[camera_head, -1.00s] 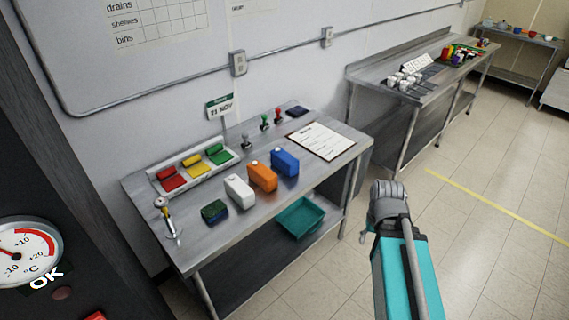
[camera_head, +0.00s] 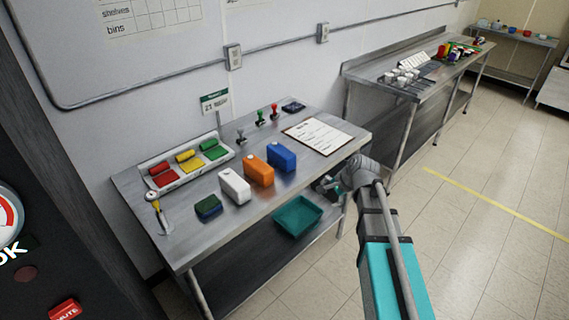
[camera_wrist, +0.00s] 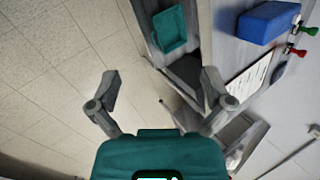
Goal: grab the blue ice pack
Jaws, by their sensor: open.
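The blue ice pack (camera_head: 281,157) stands upright on the steel table, at the right end of a row with an orange pack (camera_head: 258,171) and a white pack (camera_head: 234,186). It also shows in the wrist view (camera_wrist: 266,22), at the upper right. My gripper (camera_head: 327,186) is at the table's front right edge, to the right of the blue pack and apart from it. In the wrist view my gripper (camera_wrist: 158,90) is open and empty, with its two fingers spread wide.
A clipboard (camera_head: 318,135) lies behind the blue pack, with stamps (camera_head: 260,117) at the back. A teal bin (camera_head: 298,215) sits on the lower shelf. A tray of coloured pieces (camera_head: 187,167) and a dark sponge (camera_head: 208,207) are on the left. The floor at right is clear.

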